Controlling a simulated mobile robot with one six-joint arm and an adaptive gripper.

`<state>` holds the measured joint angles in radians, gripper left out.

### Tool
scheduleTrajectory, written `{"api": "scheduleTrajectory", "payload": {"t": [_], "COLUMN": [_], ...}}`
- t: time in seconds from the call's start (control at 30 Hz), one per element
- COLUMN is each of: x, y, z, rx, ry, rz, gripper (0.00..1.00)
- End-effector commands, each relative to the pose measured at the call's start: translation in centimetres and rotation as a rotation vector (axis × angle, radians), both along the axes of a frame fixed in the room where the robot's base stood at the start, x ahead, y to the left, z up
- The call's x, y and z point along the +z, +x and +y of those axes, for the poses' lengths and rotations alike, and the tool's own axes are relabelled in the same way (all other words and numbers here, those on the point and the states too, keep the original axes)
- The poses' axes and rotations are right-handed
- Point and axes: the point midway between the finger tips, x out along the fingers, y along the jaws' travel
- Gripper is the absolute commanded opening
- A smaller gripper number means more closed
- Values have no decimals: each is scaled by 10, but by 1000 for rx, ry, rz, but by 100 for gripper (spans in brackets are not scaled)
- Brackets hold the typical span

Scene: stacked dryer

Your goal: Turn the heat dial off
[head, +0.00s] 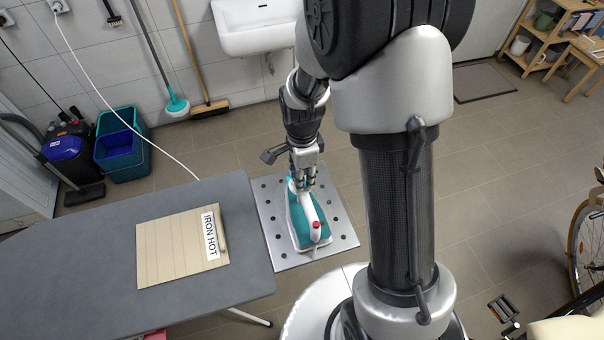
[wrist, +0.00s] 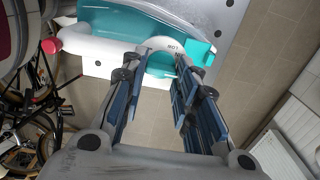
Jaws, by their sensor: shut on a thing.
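A teal and white iron (head: 322,241) rests on a perforated metal plate (head: 266,208) at the end of the ironing board. Its white handle with a red button (head: 316,224) is uppermost. My gripper (head: 303,182) reaches down from above at the iron's far end. In the wrist view, my gripper (wrist: 163,56) has its fingertips on either side of the white heat dial (wrist: 171,46), shut on it. Part of the marking "LOW" shows on the dial. The teal iron body (wrist: 125,20) lies behind it. The dial's pointer setting cannot be read.
The grey ironing board (head: 75,262) stands at the left, with a beige folded piece (head: 165,250) labelled "IRON HOT" on it. A white cord (head: 120,115) runs from the wall towards the board. A bicycle (head: 585,240) stands at the right. Floor beyond the plate is clear.

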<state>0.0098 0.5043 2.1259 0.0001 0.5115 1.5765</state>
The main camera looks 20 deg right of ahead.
Motion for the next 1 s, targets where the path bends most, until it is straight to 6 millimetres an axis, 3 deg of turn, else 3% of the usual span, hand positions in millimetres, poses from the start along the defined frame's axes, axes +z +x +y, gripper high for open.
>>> {"api": "scheduleTrajectory", "payload": {"t": [0.3,0.67,0.83,1.0], "x": [0,2,24,61], "y": [0,0,2,2], "z": [0,0,0,0], "rx": [0,0,0,0], "ry": [0,0,0,0], "rz": [0,-1,-7,-7], "gripper": [48,48,48,48]}}
